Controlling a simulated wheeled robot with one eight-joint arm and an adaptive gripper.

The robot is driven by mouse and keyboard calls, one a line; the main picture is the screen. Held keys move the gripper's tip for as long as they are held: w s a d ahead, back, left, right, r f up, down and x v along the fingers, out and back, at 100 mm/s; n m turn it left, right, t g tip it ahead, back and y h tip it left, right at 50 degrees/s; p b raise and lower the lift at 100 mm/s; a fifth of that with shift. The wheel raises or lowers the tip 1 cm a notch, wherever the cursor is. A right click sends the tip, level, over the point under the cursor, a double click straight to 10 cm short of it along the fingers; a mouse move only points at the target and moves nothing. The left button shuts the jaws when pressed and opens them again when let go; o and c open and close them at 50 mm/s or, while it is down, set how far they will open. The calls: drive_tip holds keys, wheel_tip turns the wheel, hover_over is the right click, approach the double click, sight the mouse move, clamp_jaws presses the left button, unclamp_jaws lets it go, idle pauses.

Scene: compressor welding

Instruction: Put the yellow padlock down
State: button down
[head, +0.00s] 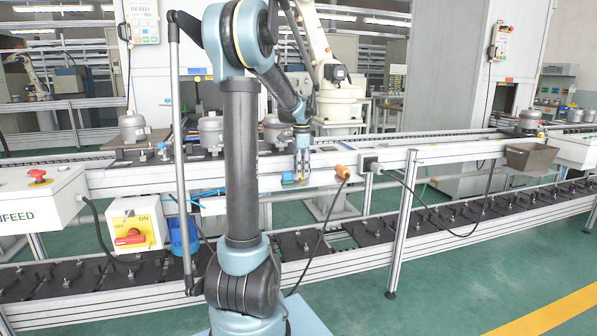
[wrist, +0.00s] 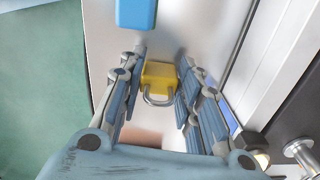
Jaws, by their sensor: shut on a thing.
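The yellow padlock (wrist: 158,76) sits between the fingers of my gripper (wrist: 161,68) in the wrist view, with its grey shackle toward the palm. My gripper is shut on it. In the head view my gripper (head: 302,168) is at the front rail of the conveyor, pointing down. Only small yellow patches show at its fingertips there, and most of the padlock is hidden. In the wrist view a pale metal surface lies behind the padlock. I cannot tell whether the padlock touches it.
A blue block (wrist: 135,13) lies just beyond the fingertips. An orange-handled tool (head: 343,172) with a cable is right of my gripper on the rail (head: 400,155). A switch box with a red knob (head: 130,238) hangs at the left. A brown bin (head: 531,157) is at the right.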

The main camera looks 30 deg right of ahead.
drive_tip(key=shift+f, duration=0.1)
drive_tip(key=c, duration=1.2)
unclamp_jaws()
wheel_tip(320, 180, up, 12)
drive_tip(key=s+a+f+n, duration=0.25)
drive_tip(key=a+n, duration=0.25)
drive_tip(key=a, duration=0.8)
drive_tip(key=s+a+f+n+t, duration=0.1)
drive_tip(key=s+a+f+n, duration=0.15)
drive_tip(key=a, duration=0.35)
drive_tip(key=s+a+f+n, duration=0.2)
drive_tip(key=s+a+n, duration=0.1)
drive_tip(key=a, duration=0.3)
drive_tip(key=s+a+f+n, duration=0.3)
drive_tip(key=s+a+f, duration=0.1)
drive_tip(key=s+f, duration=0.1)
drive_tip(key=s+a+f+n, duration=0.4)
drive_tip(key=s+a+f, duration=0.1)
drive_tip(key=f, duration=0.1)
drive_tip(key=s+a+f+n+t, duration=0.1)
drive_tip(key=s+a+f+n, duration=0.3)
drive_tip(key=s+f, duration=0.1)
drive_tip(key=shift+s+a+f+n, duration=0.3)
drive_tip(key=shift+a+f, duration=0.1)
drive_tip(key=shift+f, duration=0.3)
